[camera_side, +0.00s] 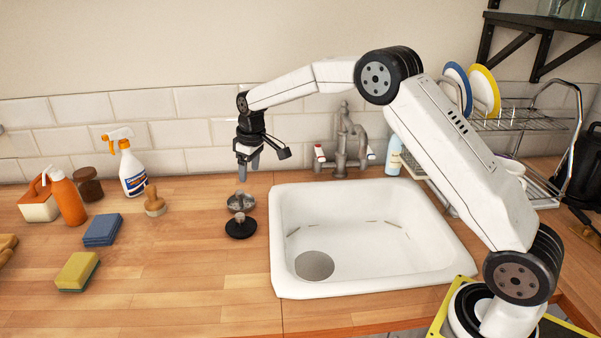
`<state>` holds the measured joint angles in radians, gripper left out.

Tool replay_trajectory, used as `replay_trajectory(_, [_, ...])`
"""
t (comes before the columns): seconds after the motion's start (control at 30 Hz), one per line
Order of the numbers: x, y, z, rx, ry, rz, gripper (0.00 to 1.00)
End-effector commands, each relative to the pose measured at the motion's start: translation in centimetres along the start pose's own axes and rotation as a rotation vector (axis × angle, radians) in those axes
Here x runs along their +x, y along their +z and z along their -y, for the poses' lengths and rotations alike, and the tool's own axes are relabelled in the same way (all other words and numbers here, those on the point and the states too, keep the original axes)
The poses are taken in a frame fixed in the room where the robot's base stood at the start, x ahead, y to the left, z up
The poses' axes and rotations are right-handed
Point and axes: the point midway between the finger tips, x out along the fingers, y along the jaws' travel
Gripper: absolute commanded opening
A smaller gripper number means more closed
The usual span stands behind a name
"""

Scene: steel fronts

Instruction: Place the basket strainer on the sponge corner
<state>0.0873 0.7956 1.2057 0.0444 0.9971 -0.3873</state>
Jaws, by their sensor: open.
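The basket strainer (241,203), a small grey metal cup, is on the wooden counter just left of the sink. A black round stopper (240,230) lies right in front of it; whether they touch is hard to tell. My gripper (242,178) is open and points down just above the strainer, with nothing in its jaws. The gap between fingers and strainer is small. A yellow sponge with a green underside (77,271) lies at the front left of the counter. No separate marking for the sponge corner shows.
Folded blue cloths (102,230) lie behind the sponge. A wooden brush (154,203), a spray bottle (131,168) and an orange bottle (67,198) stand at the back left. The white sink (290,285) is to the right. The counter between sponge and strainer is clear.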

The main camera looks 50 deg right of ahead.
Motion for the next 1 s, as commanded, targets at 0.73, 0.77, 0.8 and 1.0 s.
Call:
replay_trajectory(0.73, [-1.7, 14.9, 7.6, 0.167, 0.031, -0.046, 0.72])
replay_trajectory(0.77, [-1.7, 15.7, 8.0, 0.174, 0.031, -0.047, 0.72])
replay_trajectory(0.8, [-1.7, 16.7, 8.4, 0.182, 0.032, -0.051, 0.72])
replay_trajectory(1.0, [-1.5, 22.0, 10.5, 0.223, 0.035, -0.064, 0.72])
